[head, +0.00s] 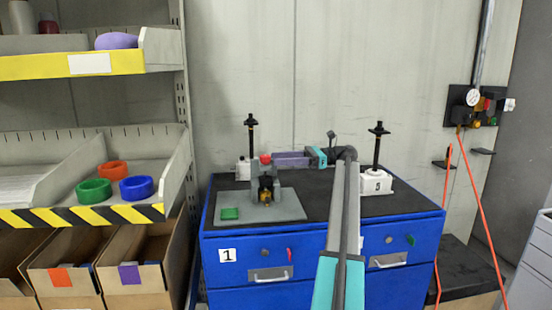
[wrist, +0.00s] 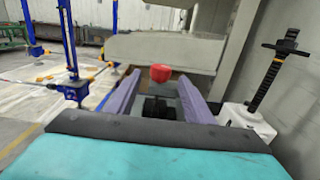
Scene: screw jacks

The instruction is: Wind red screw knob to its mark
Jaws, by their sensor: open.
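The red screw knob (head: 265,159) sits on top of a grey jack frame (head: 257,180) on a grey plate (head: 287,207) on the bench. In the wrist view the red knob (wrist: 160,73) shows between the tips of my two purple fingers. My gripper (head: 274,160) is level with the knob and comes at it from the right. It is open (wrist: 159,77), with a gap to each side of the knob in the wrist view. I cannot tell whether the knob is inside the tips or just beyond them. No mark for the knob can be made out.
Black-screwed jacks with white bases stand behind left (head: 243,170) and at right (head: 376,182) on the blue cabinet (head: 240,275). A green square (head: 230,213) lies on the plate's front left. Shelves with coloured rings (head: 94,191) stand left. Dark top is clear front right.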

